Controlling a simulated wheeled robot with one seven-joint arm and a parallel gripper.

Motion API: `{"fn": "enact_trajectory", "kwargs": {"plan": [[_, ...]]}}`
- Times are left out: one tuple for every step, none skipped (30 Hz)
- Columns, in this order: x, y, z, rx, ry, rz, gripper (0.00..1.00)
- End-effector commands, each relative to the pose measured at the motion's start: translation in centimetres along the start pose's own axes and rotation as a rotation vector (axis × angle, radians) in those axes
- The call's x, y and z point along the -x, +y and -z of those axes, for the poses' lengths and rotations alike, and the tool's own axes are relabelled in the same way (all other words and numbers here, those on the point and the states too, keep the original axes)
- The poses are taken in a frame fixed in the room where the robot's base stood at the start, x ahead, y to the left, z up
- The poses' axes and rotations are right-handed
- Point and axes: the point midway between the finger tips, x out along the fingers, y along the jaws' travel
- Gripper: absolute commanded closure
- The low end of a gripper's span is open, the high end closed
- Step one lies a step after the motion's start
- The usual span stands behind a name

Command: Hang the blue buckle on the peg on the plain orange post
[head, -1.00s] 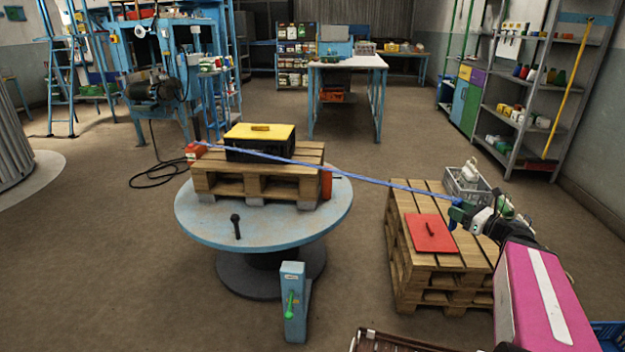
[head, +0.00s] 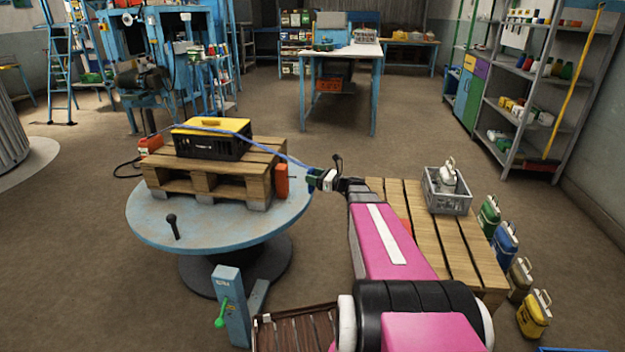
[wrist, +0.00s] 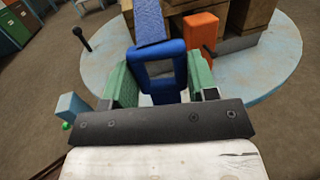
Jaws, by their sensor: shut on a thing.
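My gripper (head: 316,179) is shut on the blue buckle, at the right of the plain orange post (head: 281,180) in the head view. In the wrist view the blue buckle (wrist: 158,48) is an open rectangular frame between the green fingers of my gripper (wrist: 157,88). A blue strap (head: 222,129) runs from the buckle to the left across the yellow-lidded black box (head: 210,140). The orange post also shows in the wrist view (wrist: 201,40), beyond the buckle and to its right. A small dark peg (head: 291,177) sticks out of its right side. The buckle is apart from it.
The post stands beside a wooden pallet (head: 200,180) on a round blue table (head: 150,215). A dark upright knob (head: 172,226) stands on the table's front. A blue stand with a green handle (head: 221,314) is in front. Another pallet (head: 455,245) carries a grey crate (head: 448,203).

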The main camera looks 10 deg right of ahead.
Motion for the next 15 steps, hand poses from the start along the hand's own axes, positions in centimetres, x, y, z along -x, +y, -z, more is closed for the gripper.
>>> {"fn": "enact_trajectory", "kwargs": {"plan": [[-1.0,-3.0,1.8,-0.001,-0.006,0.003,0.77],[-1.4,-4.0,2.6,-0.002,-0.009,0.005,0.77],[-1.8,-5.3,3.5,-0.002,-0.012,0.006,0.77],[-2.1,-6.2,4.2,-0.001,-0.015,0.008,0.77],[-2.3,-7.0,4.8,0.0,-0.018,0.009,0.77],[-2.6,-8.0,5.5,0.0,-0.021,0.011,0.77],[-2.8,-8.6,6.0,0.0,-0.023,0.013,0.77],[-3.0,-9.1,6.5,-0.001,-0.025,0.014,0.77],[-3.2,-9.7,7.0,0.0,-0.027,0.015,0.77],[-3.3,-10.1,7.3,0.0,-0.028,0.016,0.77],[-3.4,-10.4,7.6,0.0,-0.029,0.017,0.77],[-3.5,-10.7,7.9,0.001,-0.03,0.017,0.77],[-3.5,-10.9,8.0,0.001,-0.031,0.018,0.77],[-3.6,-11.0,8.1,0.002,-0.032,0.018,0.77],[-3.6,-11.0,8.2,0.002,-0.032,0.018,0.77]]}}
